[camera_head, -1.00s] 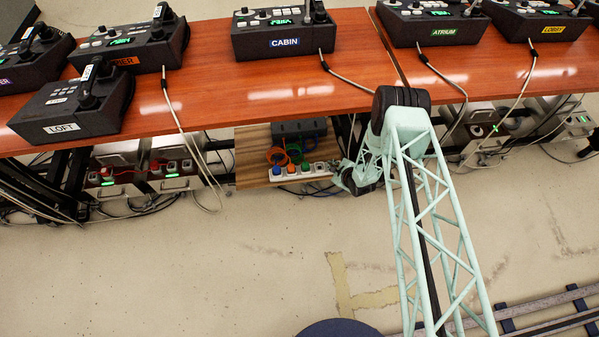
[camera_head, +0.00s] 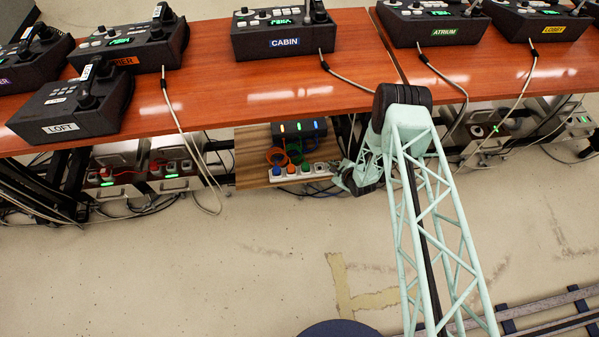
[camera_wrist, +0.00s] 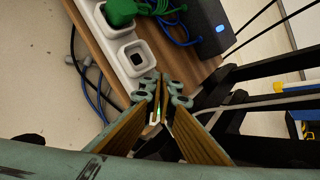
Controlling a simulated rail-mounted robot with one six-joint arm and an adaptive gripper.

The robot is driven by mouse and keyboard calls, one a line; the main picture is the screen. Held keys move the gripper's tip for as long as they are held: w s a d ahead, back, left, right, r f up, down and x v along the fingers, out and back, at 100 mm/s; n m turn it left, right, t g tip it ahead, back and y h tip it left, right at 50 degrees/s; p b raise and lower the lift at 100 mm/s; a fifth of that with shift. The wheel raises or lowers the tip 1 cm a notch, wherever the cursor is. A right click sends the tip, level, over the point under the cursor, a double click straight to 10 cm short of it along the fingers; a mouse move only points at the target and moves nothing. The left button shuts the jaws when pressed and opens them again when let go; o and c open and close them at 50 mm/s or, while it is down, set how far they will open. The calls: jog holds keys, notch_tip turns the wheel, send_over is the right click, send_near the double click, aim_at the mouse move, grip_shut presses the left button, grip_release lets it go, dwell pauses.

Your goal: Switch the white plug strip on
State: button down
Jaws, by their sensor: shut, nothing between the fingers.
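The white plug strip (camera_head: 304,172) lies on a wooden board under the desk, with blue, orange and green plugs in it. In the wrist view the strip (camera_wrist: 112,38) runs down towards my fingertips, with a green plug (camera_wrist: 120,12) and an empty socket (camera_wrist: 137,58) showing. My gripper (camera_wrist: 160,98) is shut and empty at the strip's end. A small green-lit spot (camera_wrist: 155,116) shows between the fingers; the rest of the switch is hidden by them. In the head view my gripper (camera_head: 341,174) is at the strip's right end.
A dark box (camera_head: 300,130) with lit lamps stands behind the strip; in the wrist view the box (camera_wrist: 208,28) shows a blue lamp. Black frame bars (camera_wrist: 250,72) and cables are close to my gripper. The desk (camera_head: 240,100) overhangs the strip.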

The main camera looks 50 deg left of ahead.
jog(key=shift+r, duration=0.2)
dwell(0.3)
notch_tip(320, 180, up, 6)
jog(key=p, duration=0.2)
jog(key=shift+f+p, duration=0.1)
jog(key=shift+p, duration=0.2)
dwell(0.4)
jog(key=shift+w, duration=0.1)
dwell(0.5)
